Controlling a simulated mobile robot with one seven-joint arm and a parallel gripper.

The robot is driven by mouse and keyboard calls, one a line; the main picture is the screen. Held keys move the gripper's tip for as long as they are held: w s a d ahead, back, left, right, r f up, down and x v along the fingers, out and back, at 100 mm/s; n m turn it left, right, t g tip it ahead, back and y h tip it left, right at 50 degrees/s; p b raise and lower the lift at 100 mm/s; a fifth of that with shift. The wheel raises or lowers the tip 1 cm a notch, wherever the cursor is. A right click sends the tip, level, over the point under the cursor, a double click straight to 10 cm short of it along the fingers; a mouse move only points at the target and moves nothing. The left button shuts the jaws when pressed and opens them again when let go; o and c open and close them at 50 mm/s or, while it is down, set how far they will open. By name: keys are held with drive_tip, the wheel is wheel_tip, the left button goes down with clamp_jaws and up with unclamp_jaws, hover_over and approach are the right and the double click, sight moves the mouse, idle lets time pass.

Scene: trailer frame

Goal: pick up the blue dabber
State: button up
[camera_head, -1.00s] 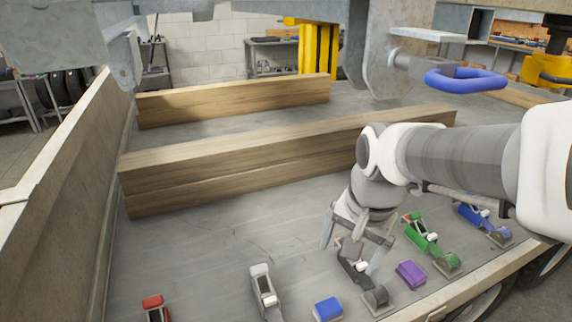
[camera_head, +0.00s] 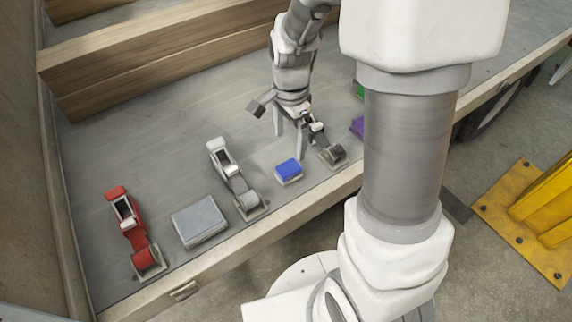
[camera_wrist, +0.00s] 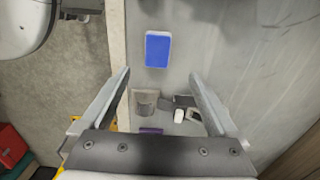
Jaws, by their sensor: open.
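The blue dabber (camera_head: 288,169), a small block with a blue top and a pale lower edge, lies flat on the grey trailer bed. In the wrist view it shows whole (camera_wrist: 157,49), ahead of the fingertips and roughly centred between their lines. My gripper (camera_head: 289,136) is open and empty, with its fingers pointing down just behind the dabber in the head view. In the wrist view the open fingers (camera_wrist: 159,76) do not touch the dabber.
A black tape dispenser (camera_head: 332,154) stands right of the dabber, close to my fingers. A grey-white dispenser (camera_head: 233,182), a grey block (camera_head: 199,221) and a red dispenser (camera_head: 131,230) stand left. A purple block (camera_head: 357,127) is partly hidden. Wooden beams (camera_head: 150,60) lie behind.

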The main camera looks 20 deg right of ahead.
sight(289, 167)
wheel_tip(289, 167, down, 5)
drive_tip(key=shift+f+b, duration=0.1)
drive_tip(key=shift+b, duration=0.55)
drive_tip(key=shift+s+a+f+b, duration=0.15)
drive_tip(key=shift+f+b, duration=0.45)
drive_tip(key=shift+f, duration=0.75)
drive_tip(key=shift+s+a+f+b, duration=0.15)
drive_tip(key=shift+f+b, duration=0.45)
drive_tip(key=shift+f, duration=0.7)
drive_tip(key=shift+d, duration=0.1)
drive_tip(key=shift+c, duration=0.3)
drive_tip(key=c, duration=1.4)
